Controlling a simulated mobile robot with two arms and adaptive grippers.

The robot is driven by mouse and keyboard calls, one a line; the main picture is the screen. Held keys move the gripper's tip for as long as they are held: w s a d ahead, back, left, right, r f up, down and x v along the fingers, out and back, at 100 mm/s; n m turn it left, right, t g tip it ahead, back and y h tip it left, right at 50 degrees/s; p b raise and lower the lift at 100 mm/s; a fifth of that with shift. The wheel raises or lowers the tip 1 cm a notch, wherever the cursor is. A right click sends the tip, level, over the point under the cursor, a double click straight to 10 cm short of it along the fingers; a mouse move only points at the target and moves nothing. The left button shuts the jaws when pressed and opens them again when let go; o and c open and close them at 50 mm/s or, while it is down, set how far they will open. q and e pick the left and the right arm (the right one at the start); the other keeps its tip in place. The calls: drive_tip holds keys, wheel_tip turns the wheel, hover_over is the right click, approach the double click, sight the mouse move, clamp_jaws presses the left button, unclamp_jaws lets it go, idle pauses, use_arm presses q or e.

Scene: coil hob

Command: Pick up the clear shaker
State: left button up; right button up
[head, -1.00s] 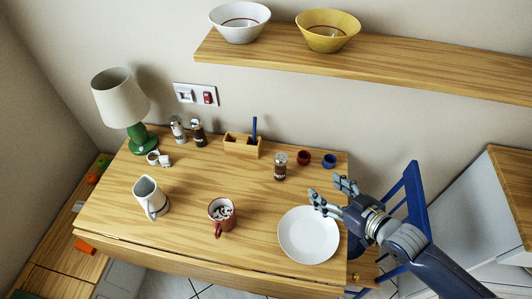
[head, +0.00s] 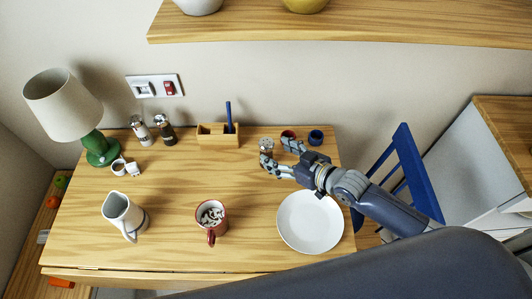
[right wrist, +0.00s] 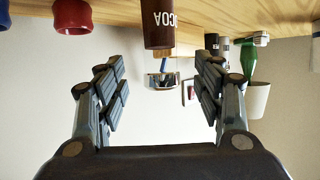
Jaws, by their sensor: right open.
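My right gripper (head: 279,155) is open and empty, over the table's right part. A shaker with a pale top (head: 266,144) stands just past its fingers, partly hidden by them. In the right wrist view this shaker is a brown body lettered COCOA (right wrist: 158,25), ahead of the open fingers (right wrist: 160,75) and roughly centred between them, apart from both. A light, clear-looking shaker (head: 140,129) and a dark shaker (head: 165,130) stand at the back left, far from the gripper. My left gripper is out of view.
A white plate (head: 310,222) lies below my right forearm. A red cup (head: 288,135) and blue cup (head: 315,137) stand close behind the gripper. A wooden holder (head: 218,139), mug (head: 211,222), pitcher (head: 124,216) and lamp (head: 64,103) stand further left. A shelf (head: 340,27) overhangs the back.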

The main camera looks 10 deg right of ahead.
sight(271, 151)
drive_tip(key=shift+p+x, duration=0.5)
drive_tip(key=shift+x, duration=2.3)
drive_tip(key=shift+r, duration=0.1)
drive_tip(key=c, duration=1.2)
